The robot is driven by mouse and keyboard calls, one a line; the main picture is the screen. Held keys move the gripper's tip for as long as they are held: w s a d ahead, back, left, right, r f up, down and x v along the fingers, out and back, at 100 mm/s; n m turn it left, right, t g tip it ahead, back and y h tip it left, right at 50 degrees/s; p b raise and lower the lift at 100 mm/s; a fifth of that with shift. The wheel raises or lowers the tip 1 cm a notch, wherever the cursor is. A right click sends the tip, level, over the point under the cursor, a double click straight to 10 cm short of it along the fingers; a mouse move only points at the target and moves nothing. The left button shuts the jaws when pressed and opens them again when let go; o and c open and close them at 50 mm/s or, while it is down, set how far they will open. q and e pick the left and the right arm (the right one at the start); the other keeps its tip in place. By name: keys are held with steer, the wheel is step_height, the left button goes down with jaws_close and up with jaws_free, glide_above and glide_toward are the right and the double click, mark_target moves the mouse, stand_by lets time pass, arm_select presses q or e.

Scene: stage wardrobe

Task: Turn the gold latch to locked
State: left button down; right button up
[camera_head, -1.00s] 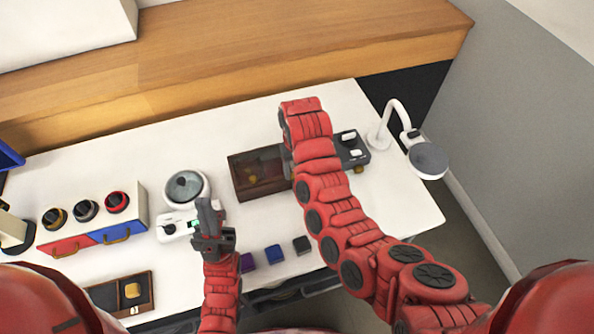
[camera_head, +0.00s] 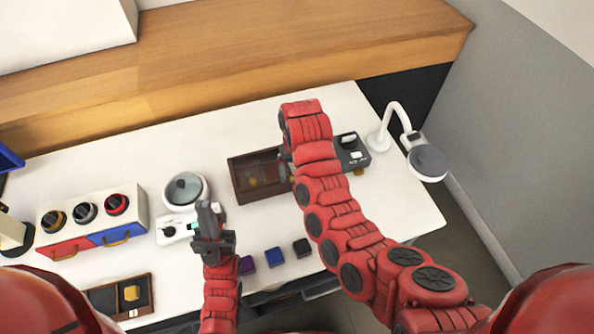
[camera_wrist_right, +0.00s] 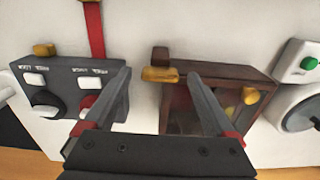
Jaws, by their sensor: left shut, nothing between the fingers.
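The dark brown box (camera_head: 243,188) with a glassy front stands at the middle of the table. In the right wrist view, a gold latch (camera_wrist_right: 160,75) lies across the top edge of this box (camera_wrist_right: 225,72), beside a small brown block. My right gripper (camera_wrist_right: 158,72) is open, its fingertips on either side of the latch in that view; I cannot tell whether they touch it. In the head view my right arm hides the latch and that gripper. My left gripper (camera_head: 208,205) is shut and empty, above a small white device (camera_head: 175,230).
A grey switch panel (camera_wrist_right: 70,75) with a gold piece (camera_wrist_right: 44,50) stands close beside the box. A round lidded pot (camera_head: 185,190), a drawer unit with knobs (camera_head: 97,220), several small cubes (camera_head: 275,257) and a white lamp (camera_head: 428,163) stand around.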

step_height(320, 180, up, 7)
steer(key=p, duration=0.4)
steer(key=shift+d+f, duration=0.1)
steer(key=shift+f, duration=0.05)
step_height(320, 180, up, 11)
steer(key=p, duration=0.2)
steer(key=shift+f, duration=0.2)
